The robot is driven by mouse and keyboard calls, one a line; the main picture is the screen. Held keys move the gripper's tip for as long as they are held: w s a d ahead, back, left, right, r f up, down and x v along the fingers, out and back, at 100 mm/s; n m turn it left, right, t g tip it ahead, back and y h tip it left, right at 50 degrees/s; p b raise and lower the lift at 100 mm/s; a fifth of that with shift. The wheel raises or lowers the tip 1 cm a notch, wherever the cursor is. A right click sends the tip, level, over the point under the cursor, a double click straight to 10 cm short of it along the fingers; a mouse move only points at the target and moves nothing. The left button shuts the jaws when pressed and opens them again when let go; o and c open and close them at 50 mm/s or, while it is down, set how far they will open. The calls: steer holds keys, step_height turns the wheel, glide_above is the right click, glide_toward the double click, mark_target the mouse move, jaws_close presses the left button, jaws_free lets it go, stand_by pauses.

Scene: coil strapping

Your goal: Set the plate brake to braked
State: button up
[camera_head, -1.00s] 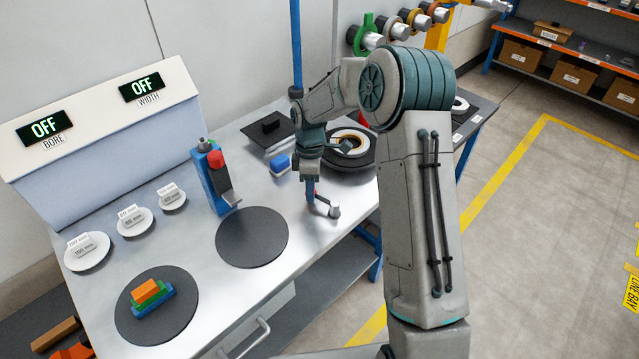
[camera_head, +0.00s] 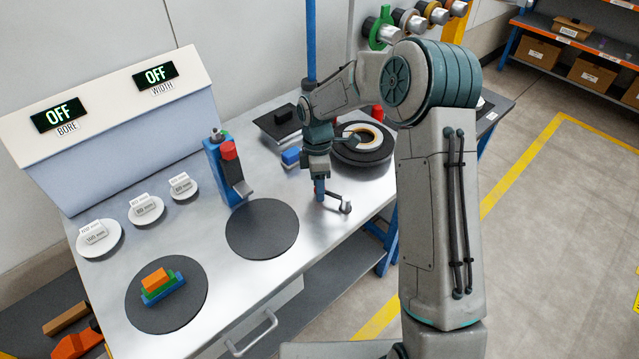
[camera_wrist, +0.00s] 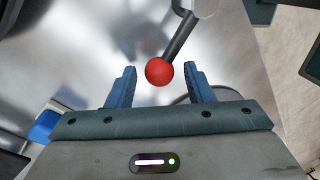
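The brake lever shows in the wrist view as a dark rod (camera_wrist: 180,38) ending in a red ball knob (camera_wrist: 159,71), with a grey pivot piece at its far end. My gripper (camera_wrist: 160,70) is open, with one blue finger on each side of the knob and a gap to both. In the head view my gripper (camera_head: 319,191) points down near the table's front edge, and the lever's grey end (camera_head: 345,207) shows just right of it. The knob is hidden there. The dark round plate (camera_head: 374,165) with a ringed coil sits behind, partly covered by my arm.
A blue block (camera_head: 291,156) lies left of my gripper. A blue stand with a red top (camera_head: 226,170) is further left, beside a flat dark disc (camera_head: 262,229). Another disc (camera_head: 140,313) bears stacked coloured blocks. Both displays (camera_head: 155,75) read OFF.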

step_height(320, 180, up, 14)
steer(key=w, duration=0.2)
steer(key=shift+w+f, duration=0.25)
steer(key=shift+w, duration=0.05)
steer(key=shift+a, duration=0.1)
stand_by(0.5)
steer(key=s+d+r+m+t, duration=0.1)
steer(key=s+d+r+m, duration=0.3)
steer(key=s, duration=0.3)
steer(key=s+d+r+m+t, duration=0.2)
steer(key=s+d+r+m, duration=0.1)
steer(key=s+d+m, duration=0.3)
steer(key=s+d+f+m+t, duration=0.1)
steer(key=s+d+m, duration=0.1)
steer(key=s+m, duration=0.2)
steer(key=s+d+f+m+t, duration=0.1)
steer(key=s+m, duration=0.4)
steer(key=s, duration=0.5)
steer(key=shift+s+d+f, duration=0.3)
steer(key=shift+d+f, duration=0.05)
steer(key=shift+f, duration=0.15)
